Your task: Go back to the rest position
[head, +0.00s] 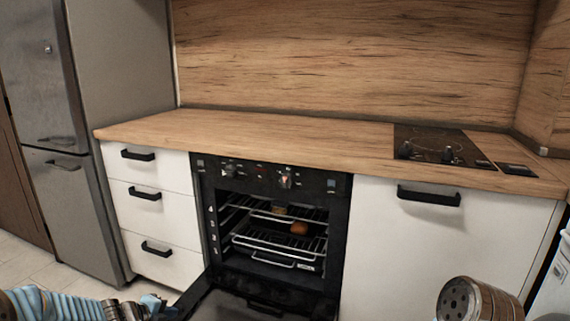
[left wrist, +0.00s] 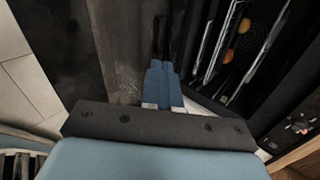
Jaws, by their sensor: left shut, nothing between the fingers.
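My left gripper (head: 153,304) is low at the bottom left in the head view, near the left edge of the lowered oven door (head: 225,306). In the left wrist view its blue fingers (left wrist: 160,82) are closed together with nothing between them. They show against the dark door and oven front; I cannot tell whether they touch the door. The oven (head: 268,185) stands open, with wire racks (head: 265,243) inside. A round orange-brown item (head: 299,228) and a smaller item (head: 279,210) sit in it. My right gripper is not in view.
White drawers (head: 160,205) stand left of the oven, and a grey fridge (head: 75,200) further left. A white cabinet (head: 430,240) is on the right. The wooden counter (head: 280,133) is clear left of the black hob (head: 437,146). A perforated brown cylinder (head: 478,300) shows at bottom right.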

